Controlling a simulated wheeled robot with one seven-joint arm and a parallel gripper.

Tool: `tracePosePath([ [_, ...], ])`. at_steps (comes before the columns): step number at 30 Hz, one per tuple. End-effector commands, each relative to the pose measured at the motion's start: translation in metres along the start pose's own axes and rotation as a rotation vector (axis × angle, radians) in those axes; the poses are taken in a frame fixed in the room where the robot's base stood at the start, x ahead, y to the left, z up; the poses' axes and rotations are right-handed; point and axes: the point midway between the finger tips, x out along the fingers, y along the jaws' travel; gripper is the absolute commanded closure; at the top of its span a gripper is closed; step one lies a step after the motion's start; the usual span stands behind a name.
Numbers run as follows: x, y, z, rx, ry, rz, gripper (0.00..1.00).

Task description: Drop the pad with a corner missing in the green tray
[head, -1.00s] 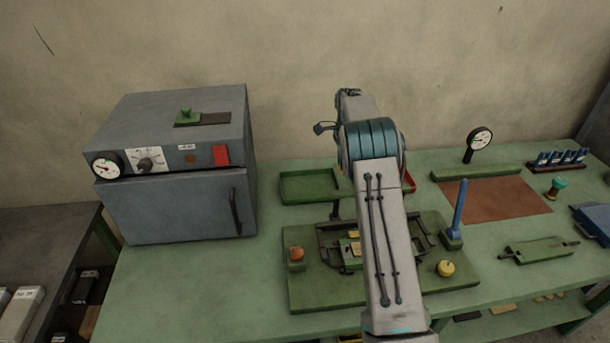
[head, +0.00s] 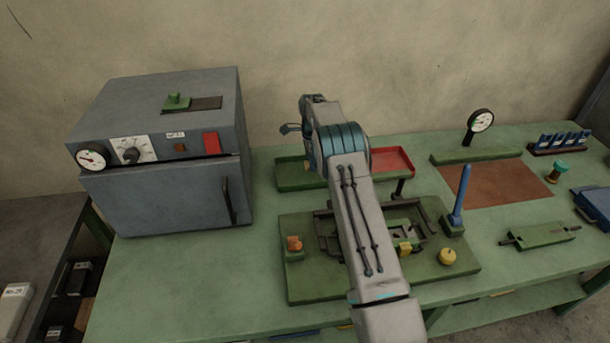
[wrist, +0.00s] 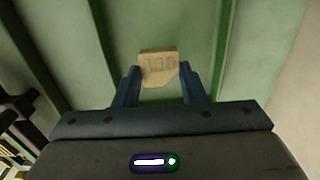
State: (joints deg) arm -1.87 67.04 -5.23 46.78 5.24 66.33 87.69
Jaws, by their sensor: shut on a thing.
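In the wrist view my gripper (wrist: 160,72) is shut on a small tan pad (wrist: 158,64) with raised marks. The pad's lower right corner looks cut off. Pad and fingertips hang over the floor of the green tray (wrist: 200,35), between its walls; their height above it is hard to tell. In the head view the green tray (head: 302,184) lies at the back of the bench, partly behind my arm, which mostly hides my gripper there.
A red tray (head: 393,160) sits right of the green one. In front is a green fixture board (head: 310,280) with a dark frame, a blue post (head: 460,195) and a yellow knob (head: 447,257). A grey oven (head: 160,150) stands left. The bench's front left is clear.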

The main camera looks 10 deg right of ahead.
Motion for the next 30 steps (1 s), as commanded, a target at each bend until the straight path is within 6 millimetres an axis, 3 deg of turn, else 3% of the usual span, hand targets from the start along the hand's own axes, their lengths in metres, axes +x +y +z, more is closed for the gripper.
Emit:
tracePosePath([
  [10, 0.007, 0.0, -0.001, 0.001, 0.0, 0.0, 0.84],
  [11, 0.007, 0.0, -0.001, 0.001, 0.0, 0.0, 0.57],
  [13, 0.007, 0.0, -0.001, 0.001, 0.0, 0.0, 0.38],
  [23, 0.005, 0.0, -0.001, 0.001, 0.0, -0.001, 0.37],
  [26, -0.004, 0.0, -0.001, 0.001, 0.0, -0.002, 0.37],
  [30, -0.029, -0.001, -0.001, 0.0, 0.0, -0.004, 0.37],
])
